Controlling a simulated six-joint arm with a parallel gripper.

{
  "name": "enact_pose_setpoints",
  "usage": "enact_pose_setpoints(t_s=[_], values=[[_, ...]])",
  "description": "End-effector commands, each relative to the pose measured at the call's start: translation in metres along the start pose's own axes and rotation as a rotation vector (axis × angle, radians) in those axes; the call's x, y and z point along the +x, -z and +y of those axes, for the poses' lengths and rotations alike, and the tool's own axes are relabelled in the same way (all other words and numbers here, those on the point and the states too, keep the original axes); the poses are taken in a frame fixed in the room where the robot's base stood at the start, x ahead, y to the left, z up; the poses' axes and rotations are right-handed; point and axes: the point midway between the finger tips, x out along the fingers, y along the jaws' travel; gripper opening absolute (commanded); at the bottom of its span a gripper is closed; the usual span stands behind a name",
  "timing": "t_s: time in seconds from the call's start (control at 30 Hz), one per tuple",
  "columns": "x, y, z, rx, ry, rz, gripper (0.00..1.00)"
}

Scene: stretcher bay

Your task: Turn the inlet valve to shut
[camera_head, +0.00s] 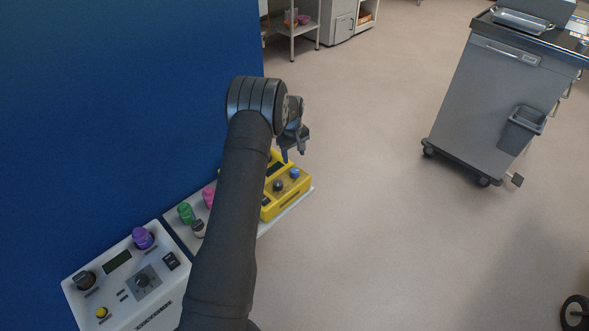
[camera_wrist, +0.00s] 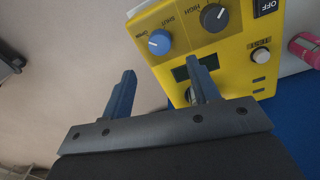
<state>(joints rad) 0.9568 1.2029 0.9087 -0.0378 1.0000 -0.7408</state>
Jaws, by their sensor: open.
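A yellow unit (camera_head: 270,208) sits on a pale shelf at the blue wall, partly hidden behind my arm. It has a blue knob (camera_head: 294,173) near its far right corner, which also shows in the wrist view (camera_wrist: 159,42). Lettering beside that knob reads SHUT and seems to read OPEN; I cannot tell for certain where its pointer stands. My gripper (camera_head: 294,152) hangs above the yellow unit, close to the blue knob in the picture. In the wrist view my gripper (camera_wrist: 159,77) is open, its two fingers apart with nothing between them.
A dark knob (camera_wrist: 213,17) marked HIGH is beside the blue knob. A white button (camera_wrist: 261,56) and small bottles, green (camera_head: 185,212) and pink (camera_head: 208,196), are nearby. A white unit (camera_head: 130,290) with knobs stands lower left. A grey cart (camera_head: 490,110) stands apart; floor between is clear.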

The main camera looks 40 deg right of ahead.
Motion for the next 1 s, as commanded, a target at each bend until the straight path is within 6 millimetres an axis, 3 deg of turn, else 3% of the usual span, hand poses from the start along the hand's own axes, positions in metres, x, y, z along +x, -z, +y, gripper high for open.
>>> enact_pose_setpoints(t_s=[0.2,0.4,0.83,0.87,1.0], values=[[0.048,0.0,0.0,0.001,0.002,-0.002,0.55],[0.075,0.0,0.0,0.001,0.0,0.0,0.55],[0.086,0.0,0.0,0.001,0.0,0.0,0.55],[0.086,0.0,0.0,0.001,0.0,0.0,0.53],[0.086,0.0,0.0,0.001,0.0,0.0,0.26]])
